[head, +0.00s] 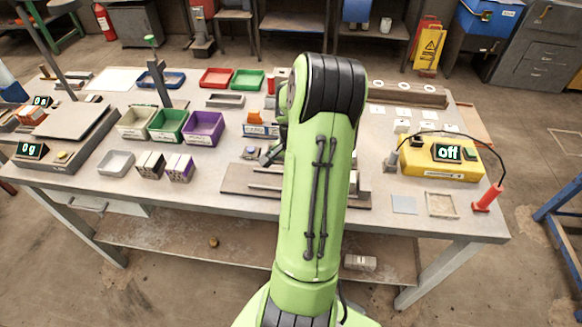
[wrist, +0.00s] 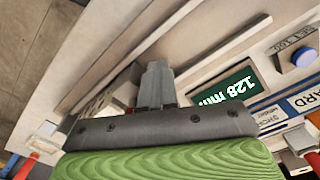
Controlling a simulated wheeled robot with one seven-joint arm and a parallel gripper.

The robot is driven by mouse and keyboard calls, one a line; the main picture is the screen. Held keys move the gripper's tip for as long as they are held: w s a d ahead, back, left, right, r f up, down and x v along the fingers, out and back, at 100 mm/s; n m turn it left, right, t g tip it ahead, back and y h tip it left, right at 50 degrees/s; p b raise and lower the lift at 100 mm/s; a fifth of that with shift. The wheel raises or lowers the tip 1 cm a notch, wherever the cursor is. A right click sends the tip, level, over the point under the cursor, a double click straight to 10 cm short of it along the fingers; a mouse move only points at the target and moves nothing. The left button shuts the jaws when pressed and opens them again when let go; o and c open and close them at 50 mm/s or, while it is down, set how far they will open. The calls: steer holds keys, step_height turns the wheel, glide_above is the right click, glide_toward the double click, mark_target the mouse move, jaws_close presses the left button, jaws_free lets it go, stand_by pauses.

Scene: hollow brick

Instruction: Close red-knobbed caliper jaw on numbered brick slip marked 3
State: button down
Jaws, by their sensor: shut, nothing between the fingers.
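The caliper's pale bed (head: 240,180) lies on the bench, and my arm covers its middle in the head view. In the wrist view its pale rails (wrist: 215,45) run diagonally, beside a green display (wrist: 232,90) that reads 128 mm. My gripper (wrist: 155,70) is shut and empty over the rails, left of the display. A pale block (wrist: 122,92) shows just left of the fingers; I cannot tell whether it is the brick slip or a jaw. Only small red traces show behind the fingers, so the red knob is mostly hidden. No slip number is readable.
Green (head: 168,126) and purple (head: 204,128) bins stand left of the caliper, with a scale (head: 70,120) farther left. A yellow meter (head: 440,160) reading off and a red probe (head: 488,197) are at right. A blue button (wrist: 304,57) sits beyond the display.

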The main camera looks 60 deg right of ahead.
steer(key=shift+s+d, duration=0.3)
steer(key=shift+s, duration=0.5)
stand_by(0.4)
steer(key=shift+w+a, duration=0.35)
steer(key=shift+w, duration=0.55)
step_height(320, 180, up, 8)
steer(key=p, duration=0.6)
